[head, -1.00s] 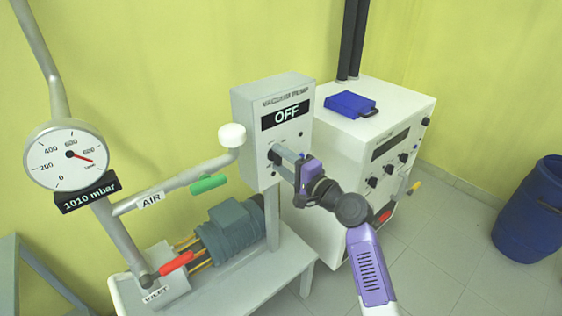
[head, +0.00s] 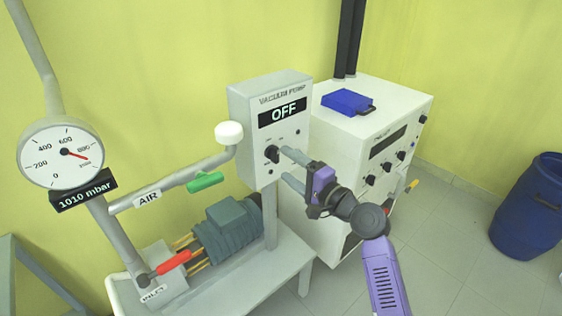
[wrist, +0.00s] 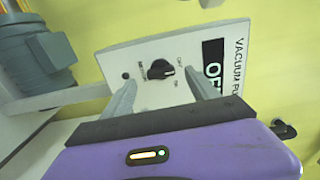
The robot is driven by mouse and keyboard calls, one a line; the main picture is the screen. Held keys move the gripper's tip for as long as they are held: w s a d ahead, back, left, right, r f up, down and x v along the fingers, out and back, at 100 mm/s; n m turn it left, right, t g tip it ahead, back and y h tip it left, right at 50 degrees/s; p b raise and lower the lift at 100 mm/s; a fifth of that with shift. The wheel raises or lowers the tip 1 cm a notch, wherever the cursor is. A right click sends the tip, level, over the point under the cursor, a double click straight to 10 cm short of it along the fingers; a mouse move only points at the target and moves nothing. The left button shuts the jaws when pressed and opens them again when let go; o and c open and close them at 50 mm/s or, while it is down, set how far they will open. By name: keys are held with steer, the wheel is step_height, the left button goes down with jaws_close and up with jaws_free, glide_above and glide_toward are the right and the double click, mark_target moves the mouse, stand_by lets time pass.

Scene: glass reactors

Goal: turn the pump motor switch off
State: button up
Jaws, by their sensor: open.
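The pump motor switch is a black rotary knob (head: 271,154) on the front of the grey vacuum pump box (head: 252,120). The box's display (head: 284,112) reads OFF. In the wrist view the knob (wrist: 160,69) shows between the two fingers, with small labels around it that are too blurred to read. My gripper (head: 286,166) is open and empty in front of the box, its fingers pointing at the panel and apart from the knob. In the wrist view my gripper's fingertips (wrist: 163,88) lie on either side of the knob.
A pump motor (head: 228,232) sits on the bench below the box. A gauge (head: 62,153) reading 1010 mbar and pipes with a green handle (head: 205,181) and a red handle (head: 174,263) stand left. A white cabinet (head: 350,125) stands right, a blue barrel (head: 530,210) farther right.

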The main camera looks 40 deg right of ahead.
steer(key=shift+s, duration=1.6)
steer(key=s+d+n+h, duration=0.1)
steer(key=s+n+h, duration=0.3)
steer(key=s+h, duration=0.25)
steer(key=s+a+f+n+g+y, duration=0.1)
steer(key=s+a+f+n+y, duration=0.2)
steer(key=s+a+n, duration=0.4)
steer(key=s+a+f+n+g+y, duration=0.2)
steer(key=s+a+n, duration=0.4)
steer(key=s+a, duration=0.9)
steer(key=s+f+y, duration=0.1)
steer(key=s, duration=0.7)
steer(key=shift+f+n, duration=0.35)
steer(key=shift+n, duration=0.05)
steer(key=shift+s+y, duration=0.1)
steer(key=shift+y, duration=0.15)
steer(key=shift+c, duration=0.4)
